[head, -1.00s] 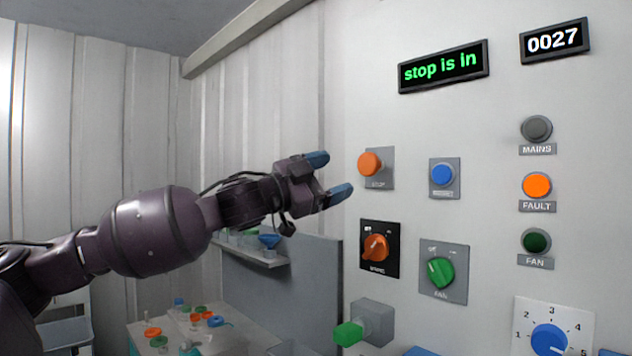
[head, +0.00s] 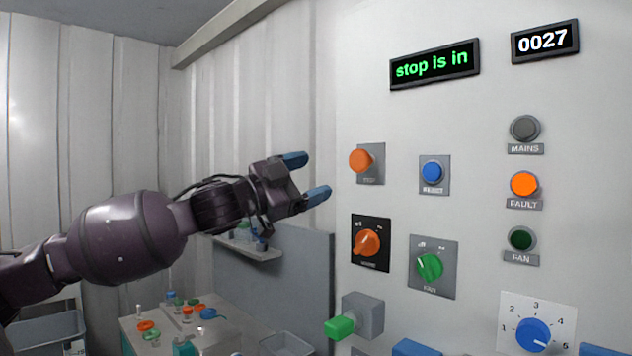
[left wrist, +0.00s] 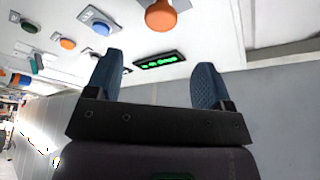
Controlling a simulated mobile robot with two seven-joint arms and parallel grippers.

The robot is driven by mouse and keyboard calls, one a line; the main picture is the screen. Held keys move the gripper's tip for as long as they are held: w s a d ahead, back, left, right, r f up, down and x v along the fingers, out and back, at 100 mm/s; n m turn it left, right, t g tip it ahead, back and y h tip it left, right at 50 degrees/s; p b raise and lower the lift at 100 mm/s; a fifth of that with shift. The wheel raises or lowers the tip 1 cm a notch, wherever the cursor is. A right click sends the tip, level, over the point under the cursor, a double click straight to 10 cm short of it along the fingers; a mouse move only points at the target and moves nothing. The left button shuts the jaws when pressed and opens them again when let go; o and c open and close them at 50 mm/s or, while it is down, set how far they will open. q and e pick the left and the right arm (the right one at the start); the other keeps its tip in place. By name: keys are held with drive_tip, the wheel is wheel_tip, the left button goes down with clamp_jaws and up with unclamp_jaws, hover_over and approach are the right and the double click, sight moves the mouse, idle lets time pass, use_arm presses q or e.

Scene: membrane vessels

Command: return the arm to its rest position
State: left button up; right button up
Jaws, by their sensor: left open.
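My left gripper (head: 306,176) is open and empty, with two blue fingertips apart. In the head view it hangs in the air left of the orange stop button (head: 360,160) on the white panel (head: 480,110), with a gap between them. In the left wrist view the open left gripper (left wrist: 158,85) shows both fingers, with the orange button (left wrist: 161,16) beyond them and nothing between them. The green-lettered display (head: 434,65) reads "stop is in". My right gripper is not in view.
The panel also carries a blue reset button (head: 433,171), an orange rotary switch (head: 367,243), a green fan switch (head: 430,265) and a lit orange fault lamp (head: 524,184). A grey box with a green knob (head: 340,326) juts out below. A table (head: 130,325) with small coloured parts stands lower left.

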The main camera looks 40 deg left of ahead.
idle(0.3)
use_arm(q)
drive_tip(key=w+a+f+n+y, duration=0.1)
drive_tip(key=a+f+y, duration=0.25)
drive_tip(key=f, duration=0.55)
drive_tip(key=w+a+f+y, duration=0.1)
drive_tip(key=a+f+y, duration=0.3)
drive_tip(key=f, duration=0.5)
wheel_tip(320, 180, down, 20)
drive_tip(key=s+a+n+g, duration=0.1)
drive_tip(key=s+n+g, duration=0.2)
drive_tip(key=s+d+f+n+g, duration=0.15)
drive_tip(key=s+d+f, duration=0.25)
drive_tip(key=f, duration=0.6)
drive_tip(key=s+d+f+n+g, duration=0.1)
drive_tip(key=s+d+f+n, duration=0.3)
drive_tip(key=f, duration=0.6)
drive_tip(key=s+d+f+n+g, duration=0.1)
drive_tip(key=s+d+f, duration=0.4)
drive_tip(key=d, duration=0.2)
drive_tip(key=s+d+f+n+g, duration=0.1)
drive_tip(key=s+d+f+n, duration=0.1)
drive_tip(key=s+d+f, duration=0.3)
drive_tip(key=d, duration=0.2)
drive_tip(key=shift+d+g, duration=0.35)
